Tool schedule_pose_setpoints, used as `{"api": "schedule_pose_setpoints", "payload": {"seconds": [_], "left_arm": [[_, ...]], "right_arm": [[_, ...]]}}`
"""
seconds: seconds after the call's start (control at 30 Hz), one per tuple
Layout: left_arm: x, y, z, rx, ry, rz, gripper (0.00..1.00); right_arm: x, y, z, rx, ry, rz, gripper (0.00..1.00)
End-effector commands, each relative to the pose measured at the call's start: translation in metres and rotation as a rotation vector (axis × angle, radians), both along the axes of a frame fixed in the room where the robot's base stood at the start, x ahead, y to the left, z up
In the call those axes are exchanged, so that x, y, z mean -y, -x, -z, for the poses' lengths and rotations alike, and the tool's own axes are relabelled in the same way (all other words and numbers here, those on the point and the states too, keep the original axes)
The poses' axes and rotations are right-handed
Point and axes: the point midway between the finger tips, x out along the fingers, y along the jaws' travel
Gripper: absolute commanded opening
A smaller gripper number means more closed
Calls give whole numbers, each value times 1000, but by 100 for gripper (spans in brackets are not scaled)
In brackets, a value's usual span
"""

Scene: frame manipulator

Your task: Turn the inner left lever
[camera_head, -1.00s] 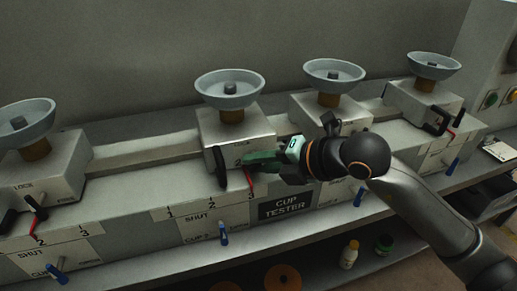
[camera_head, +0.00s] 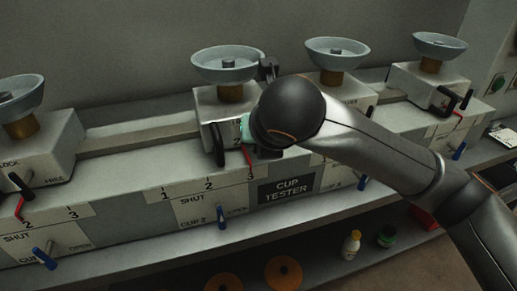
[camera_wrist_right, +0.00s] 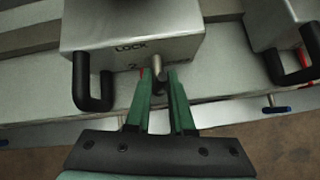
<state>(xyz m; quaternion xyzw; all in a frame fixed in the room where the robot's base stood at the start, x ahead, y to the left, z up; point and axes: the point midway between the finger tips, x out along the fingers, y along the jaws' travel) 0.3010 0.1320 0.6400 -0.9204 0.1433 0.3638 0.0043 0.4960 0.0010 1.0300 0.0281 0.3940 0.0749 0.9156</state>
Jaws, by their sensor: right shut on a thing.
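The inner left unit (camera_head: 212,105) is a grey box under a pale blue cup, second from the left in the head view. A black handle (camera_head: 218,145) and a red pointer (camera_head: 249,160) show on its front. In the right wrist view, the lever (camera_wrist_right: 158,68) has a short metal shaft below the LOCK marking. The green fingers of my right gripper (camera_wrist_right: 160,82) stand on both sides of it, shut on it. A bit of red shows beside the left finger. In the head view my right arm hides most of this gripper. My left gripper is in neither view.
Similar cup units stand on both sides, such as the inner right one (camera_head: 337,60) behind my right arm. A black handle (camera_wrist_right: 90,85) is left of my fingers. Blue levers (camera_head: 221,217) stick out from the lower front panel. Bottles (camera_head: 350,246) stand on the shelf below.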

Motion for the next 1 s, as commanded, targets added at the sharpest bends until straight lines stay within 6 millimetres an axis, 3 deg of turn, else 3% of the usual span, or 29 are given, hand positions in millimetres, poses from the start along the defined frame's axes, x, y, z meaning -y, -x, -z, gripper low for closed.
{"api": "schedule_pose_setpoints", "payload": {"seconds": [0.3, 0.83, 0.87, 1.0], "left_arm": [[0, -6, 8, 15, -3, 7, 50], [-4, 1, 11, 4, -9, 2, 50], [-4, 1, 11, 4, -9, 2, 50], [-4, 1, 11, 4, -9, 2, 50]], "right_arm": [[-1, 1, 2, 32, 107, -2, 0], [-1, 1, 1, 36, 125, -3, 0], [-1, 1, 1, 36, 125, -3, 25], [-1, 1, 1, 37, 124, -3, 40]]}}
